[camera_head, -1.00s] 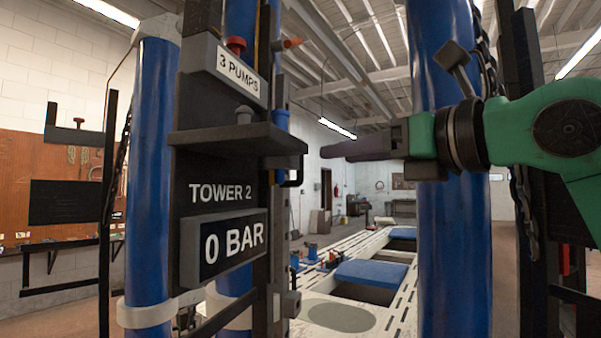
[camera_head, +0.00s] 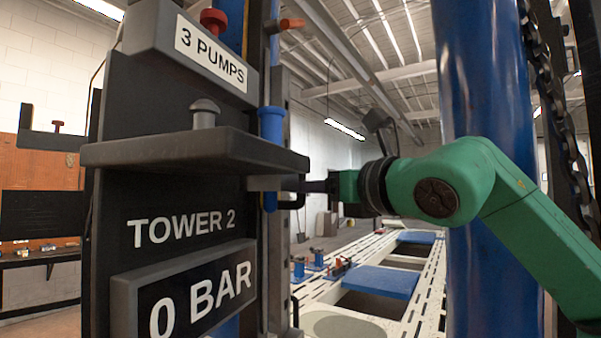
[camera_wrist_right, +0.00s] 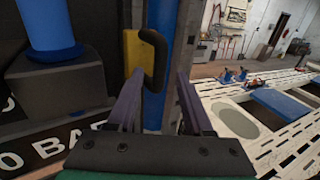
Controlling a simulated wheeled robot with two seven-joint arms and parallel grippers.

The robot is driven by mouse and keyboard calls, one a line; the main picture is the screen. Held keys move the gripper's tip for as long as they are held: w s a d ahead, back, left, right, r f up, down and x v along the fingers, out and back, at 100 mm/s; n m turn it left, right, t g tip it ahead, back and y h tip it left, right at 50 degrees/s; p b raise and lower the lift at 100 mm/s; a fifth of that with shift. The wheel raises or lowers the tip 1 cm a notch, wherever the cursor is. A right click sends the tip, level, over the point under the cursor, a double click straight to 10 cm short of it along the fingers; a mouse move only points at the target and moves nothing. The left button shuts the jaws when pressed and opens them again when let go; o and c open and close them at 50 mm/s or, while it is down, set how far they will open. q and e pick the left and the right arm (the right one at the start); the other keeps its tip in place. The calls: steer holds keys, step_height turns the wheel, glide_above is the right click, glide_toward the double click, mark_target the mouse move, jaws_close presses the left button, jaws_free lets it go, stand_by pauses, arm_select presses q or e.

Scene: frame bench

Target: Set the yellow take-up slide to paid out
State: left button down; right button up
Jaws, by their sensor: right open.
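The yellow take-up slide (camera_wrist_right: 132,48) shows in the right wrist view as a yellow plate on the tower's side, with a black bent handle (camera_wrist_right: 155,58) in front of it. In the head view the handle (camera_head: 293,204) sticks out below the shelf; the yellow plate is hidden there. My right gripper (camera_wrist_right: 158,80) is open, its two purple fingers pointing toward the handle, one on each side of its lower end in the picture. I cannot tell whether they touch it. In the head view this gripper (camera_head: 312,186) is close beside the tower. My left gripper is not in view.
The tower panel (camera_head: 180,205) reads "TOWER 2", "3 PUMPS" and "0 BAR". A dark shelf (camera_head: 195,150) juts out above the handle. A blue post (camera_head: 470,80) and a chain stand to the right. A slotted white bench (camera_head: 400,290) lies behind.

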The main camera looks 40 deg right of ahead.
mark_target(301, 200)
steer(key=w, duration=0.2)
steer(key=w+p, duration=0.1)
steer(key=shift+w+d+r, duration=0.1)
steer(key=shift+w+d, duration=0.1)
steer(key=shift+d, duration=0.1)
steer(key=shift+w+a, duration=0.1)
steer(key=shift+w, duration=0.05)
steer(key=shift+a, duration=0.15)
jaws_close()
stand_by(0.9)
